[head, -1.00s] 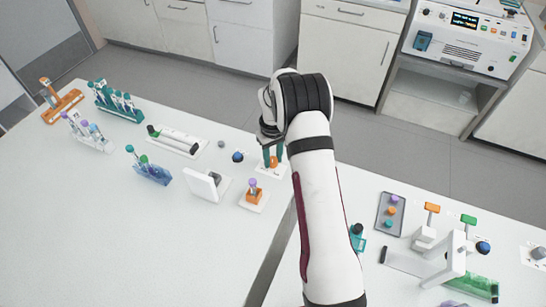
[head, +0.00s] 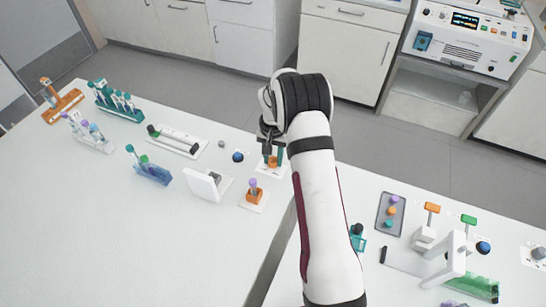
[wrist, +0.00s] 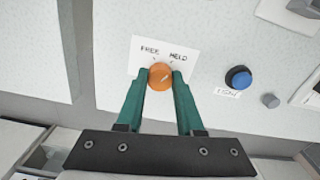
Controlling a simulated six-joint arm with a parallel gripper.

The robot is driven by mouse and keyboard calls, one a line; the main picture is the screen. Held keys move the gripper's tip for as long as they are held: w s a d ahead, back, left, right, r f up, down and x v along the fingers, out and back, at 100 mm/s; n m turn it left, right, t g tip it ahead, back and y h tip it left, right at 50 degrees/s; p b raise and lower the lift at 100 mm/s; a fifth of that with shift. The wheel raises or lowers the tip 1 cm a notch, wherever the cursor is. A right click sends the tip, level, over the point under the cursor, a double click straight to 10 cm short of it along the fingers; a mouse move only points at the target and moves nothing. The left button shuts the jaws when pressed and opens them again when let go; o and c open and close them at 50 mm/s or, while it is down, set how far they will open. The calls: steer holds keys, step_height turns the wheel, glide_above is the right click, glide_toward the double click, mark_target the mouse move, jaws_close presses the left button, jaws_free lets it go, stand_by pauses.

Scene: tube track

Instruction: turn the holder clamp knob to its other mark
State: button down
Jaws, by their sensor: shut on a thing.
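The orange clamp knob (wrist: 161,76) sits on a white plate (wrist: 140,50) printed FREE on the left and HELD on the right. A pale pointer line on the knob seems to slant up and right, toward HELD. My gripper (wrist: 160,82) has its two green fingers shut on the knob's opposite sides. In the head view the knob (head: 273,163) shows between the fingers of my gripper (head: 273,159), near the far edge of the left table. An orange block with a purple-capped tube (head: 253,192) stands on a white base in front of it.
A blue button (wrist: 238,78) and a small grey peg (wrist: 270,100) are beside the plate. A white upright panel (head: 203,186) stands left of the orange block. Tube racks (head: 118,103) are farther left. A gap (head: 272,255) separates the two tables.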

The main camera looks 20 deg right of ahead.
mark_target(273, 159)
steer(key=shift+m, duration=0.4)
steer(key=c, duration=0.5)
jaws_free()
steer(key=shift+c, duration=0.2)
step_height(273, 159, up, 16)
steer(key=shift+f, duration=0.1)
